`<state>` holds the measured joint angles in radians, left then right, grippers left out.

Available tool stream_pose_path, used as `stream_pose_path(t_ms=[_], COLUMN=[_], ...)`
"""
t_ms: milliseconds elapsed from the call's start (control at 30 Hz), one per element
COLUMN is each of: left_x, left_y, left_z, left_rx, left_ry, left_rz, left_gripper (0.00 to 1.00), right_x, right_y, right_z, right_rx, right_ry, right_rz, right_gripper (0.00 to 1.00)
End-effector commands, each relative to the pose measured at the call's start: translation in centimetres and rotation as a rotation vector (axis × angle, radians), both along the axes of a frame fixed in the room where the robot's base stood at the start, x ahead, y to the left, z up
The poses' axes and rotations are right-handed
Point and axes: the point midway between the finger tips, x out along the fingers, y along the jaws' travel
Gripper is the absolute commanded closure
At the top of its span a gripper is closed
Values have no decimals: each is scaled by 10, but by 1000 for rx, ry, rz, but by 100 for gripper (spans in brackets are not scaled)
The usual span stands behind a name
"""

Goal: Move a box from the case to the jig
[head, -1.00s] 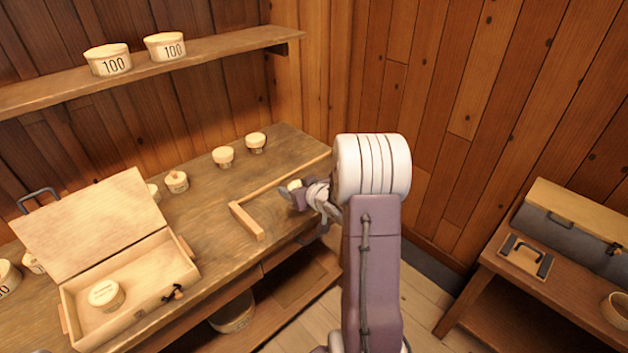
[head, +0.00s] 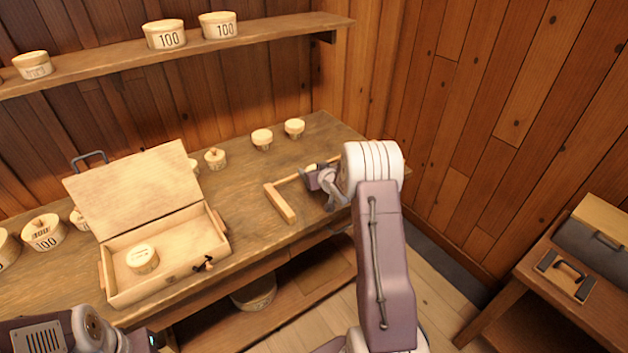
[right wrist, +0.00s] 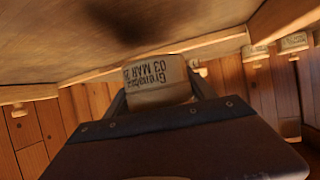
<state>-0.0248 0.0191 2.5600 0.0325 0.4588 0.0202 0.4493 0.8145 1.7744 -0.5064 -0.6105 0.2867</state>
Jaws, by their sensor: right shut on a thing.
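The open wooden case (head: 168,283) stands on the bench at the left with its lid up. One round pale box (head: 142,258) lies inside it. The jig (head: 281,203), an L-shaped wooden fence, is on the bench right of the case. My right gripper (head: 316,176) is at the jig's right side, partly covered by my own arm. It is shut on a round box, whose printed side shows between the fingers in the right wrist view (right wrist: 155,82). I cannot tell whether the held box touches the bench. My left gripper is out of view.
Small round boxes (head: 262,139) stand along the back of the bench. Tubs marked 100 stand on the shelf above (head: 200,57) and left of the case (head: 44,232). A side table (head: 545,300) at the right holds a grey case. Bench between case and jig is clear.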

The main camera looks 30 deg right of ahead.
Motion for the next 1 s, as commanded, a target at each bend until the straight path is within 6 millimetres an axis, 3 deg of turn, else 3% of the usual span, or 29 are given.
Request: stream_pose_path(t_ms=[233,633,667,733,1000], left_x=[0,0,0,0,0], left_y=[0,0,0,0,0], left_z=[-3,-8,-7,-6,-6], left_rx=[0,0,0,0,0], left_ry=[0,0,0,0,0], left_rz=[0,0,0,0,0], left_gripper=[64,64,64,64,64], right_x=[-1,-1,-1,-1,-1], right_y=[0,0,0,0,0], right_z=[-37,-44,-44,-43,-43], right_rx=[1,0,0,0,0], right_ry=[1,0,0,0,0], right_rz=[0,0,0,0,0], right_gripper=[76,76,34,15,15])
